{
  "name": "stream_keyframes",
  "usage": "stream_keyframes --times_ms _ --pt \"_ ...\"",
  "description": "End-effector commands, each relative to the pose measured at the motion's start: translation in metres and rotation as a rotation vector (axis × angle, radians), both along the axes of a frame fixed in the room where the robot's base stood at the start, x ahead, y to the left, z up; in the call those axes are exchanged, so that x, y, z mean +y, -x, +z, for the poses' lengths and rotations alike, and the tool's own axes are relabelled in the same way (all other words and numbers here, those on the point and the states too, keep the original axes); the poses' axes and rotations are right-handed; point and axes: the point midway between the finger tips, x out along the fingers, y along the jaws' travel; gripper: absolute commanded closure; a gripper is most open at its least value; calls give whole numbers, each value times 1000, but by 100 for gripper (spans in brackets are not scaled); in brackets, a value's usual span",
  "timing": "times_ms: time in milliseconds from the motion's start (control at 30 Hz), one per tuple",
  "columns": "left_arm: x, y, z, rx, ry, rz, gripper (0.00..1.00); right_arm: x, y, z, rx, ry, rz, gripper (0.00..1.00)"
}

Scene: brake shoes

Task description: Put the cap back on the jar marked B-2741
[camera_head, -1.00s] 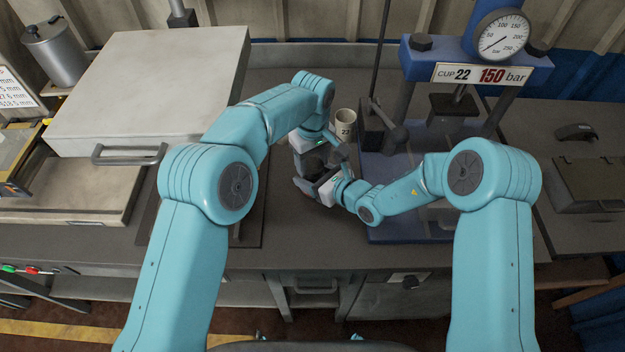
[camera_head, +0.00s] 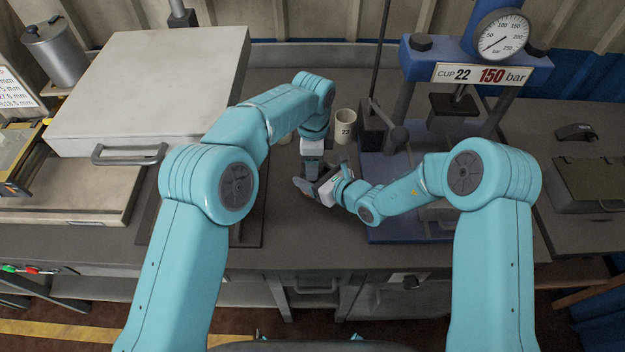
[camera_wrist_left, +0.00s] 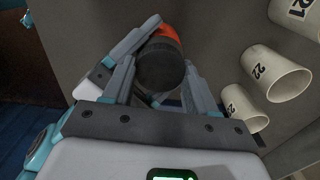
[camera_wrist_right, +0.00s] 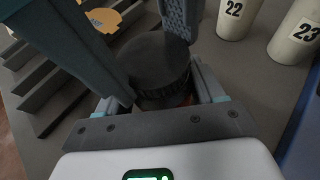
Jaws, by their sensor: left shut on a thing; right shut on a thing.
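The black cap (camera_wrist_left: 161,65) is between the fingers of my left gripper (camera_wrist_left: 160,82), which is shut on it. The orange jar (camera_wrist_left: 167,34) shows just past the cap in the left wrist view; its marking is not readable. In the right wrist view the round cap (camera_wrist_right: 158,62) is over the jar, with a sliver of orange below it, between the fingers of my right gripper (camera_wrist_right: 165,95), which is shut on the jar. I cannot tell whether the cap is fully seated. In the head view my left gripper (camera_head: 312,170) is above my right gripper (camera_head: 318,187); they hide the jar.
A pale cup marked 23 (camera_head: 345,126) stands close behind the grippers. More numbered cups, such as one marked 22 (camera_wrist_right: 238,18), stand nearby. The blue press (camera_head: 410,165) is at right and a large pale lidded box (camera_head: 150,85) at left.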

Motion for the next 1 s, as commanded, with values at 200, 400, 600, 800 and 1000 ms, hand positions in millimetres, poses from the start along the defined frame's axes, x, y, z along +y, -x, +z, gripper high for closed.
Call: stream_keyframes --times_ms 200,400,600,800,1000 --pt "-1 1 0 4 0 1 18 -1 0 -1 4 0 -3 100" --pt "-1 1 3 5 0 2 18 -1 0 -1 4 0 -3 100" --pt "-1 1 31 1 2 2 18 -1 0 -1 4 0 -2 100" --pt "0 1 45 3 1 3 18 0 0 -1 3 1 -1 100" --pt "0 1 45 2 0 3 18 0 0 -1 3 1 -1 100"
